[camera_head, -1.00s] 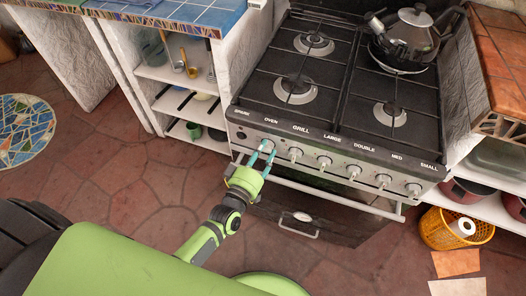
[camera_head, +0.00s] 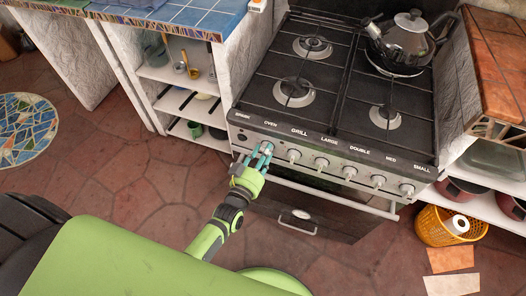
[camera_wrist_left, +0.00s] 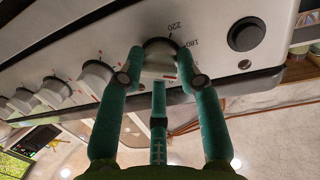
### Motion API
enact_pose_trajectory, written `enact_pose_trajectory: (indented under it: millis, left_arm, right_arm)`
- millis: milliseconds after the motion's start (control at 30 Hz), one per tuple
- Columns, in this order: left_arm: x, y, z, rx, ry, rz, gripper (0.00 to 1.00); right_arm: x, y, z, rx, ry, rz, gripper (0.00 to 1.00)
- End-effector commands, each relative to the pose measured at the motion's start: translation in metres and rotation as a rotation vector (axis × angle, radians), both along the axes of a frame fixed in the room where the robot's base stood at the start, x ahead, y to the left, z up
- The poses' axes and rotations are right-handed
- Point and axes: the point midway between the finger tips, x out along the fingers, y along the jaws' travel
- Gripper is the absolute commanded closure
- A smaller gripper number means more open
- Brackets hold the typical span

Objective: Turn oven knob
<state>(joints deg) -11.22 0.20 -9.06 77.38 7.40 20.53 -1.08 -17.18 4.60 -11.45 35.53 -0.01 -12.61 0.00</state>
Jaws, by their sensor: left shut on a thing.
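The oven knob (camera_wrist_left: 160,60) sits on the stove's front panel below the OVEN label, with temperature marks such as 220 and 180 around it in the wrist view. In the head view it is the leftmost large knob (camera_head: 267,147), partly hidden by my fingers. My left gripper (camera_head: 259,159) reaches up to it from the front. In the wrist view its teal fingers (camera_wrist_left: 161,80) are on both sides of the knob, shut on it, with a third finger below. My right gripper is not in view.
More knobs (camera_head: 321,163) run along the panel to the right. The oven door handle (camera_head: 325,196) passes just below them. A kettle (camera_head: 405,40) stands on the back right burner. An orange basket (camera_head: 440,230) is on the floor at the right.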

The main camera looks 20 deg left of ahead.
Motion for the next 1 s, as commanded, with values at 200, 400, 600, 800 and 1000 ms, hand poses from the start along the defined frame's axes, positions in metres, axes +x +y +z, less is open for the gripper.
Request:
enact_pose_trajectory:
  millis: [200, 400, 600, 800, 1000]
  left_arm:
    - [0.0027, 0.0008, 0.0052, 0.051, -0.014, 0.003, 0.97]
    - [0.0029, 0.0006, 0.0052, 0.062, -0.015, 0.002, 0.97]
    - [0.003, 0.0006, 0.0055, 0.061, -0.016, 0.003, 0.97]
    - [0.0027, 0.0004, 0.0048, 0.061, -0.014, 0.002, 0.41]
    - [0.0014, 0.0001, 0.0026, 0.061, -0.008, 0.001, 0.41]
  right_arm:
    - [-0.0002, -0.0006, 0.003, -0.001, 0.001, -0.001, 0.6]
    - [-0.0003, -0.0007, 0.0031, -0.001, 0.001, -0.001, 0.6]
    - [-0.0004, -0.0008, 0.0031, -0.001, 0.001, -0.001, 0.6]
    - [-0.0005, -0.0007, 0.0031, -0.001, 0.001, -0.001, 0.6]
    - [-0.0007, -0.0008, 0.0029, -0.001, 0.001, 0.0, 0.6]
